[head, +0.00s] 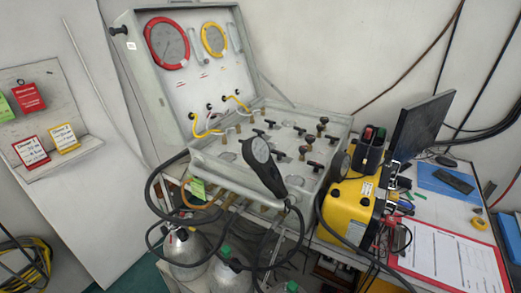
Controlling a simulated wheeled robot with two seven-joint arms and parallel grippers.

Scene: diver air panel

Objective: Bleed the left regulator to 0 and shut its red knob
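The diver air panel (215,165) is an open grey case on a bench. A red-rimmed gauge (167,43) and a yellow-rimmed gauge (214,39) sit in its raised lid; their readings are too small to tell. Several black knobs and T-handles (278,155) stand on the panel face, some with a brownish tint. I cannot pick out the left regulator or a clearly red knob among them. A black round-headed gauge (262,165) with a hose stands in front and hides part of the panel. Neither of my grippers is in view.
A yellow case (352,205) stands right of the panel, near a monitor (420,122) and a red clipboard (452,258). Black hoses (153,193) loop before the panel. Gas bottles (187,250) stand below. Tags hang on a board (78,152) at left.

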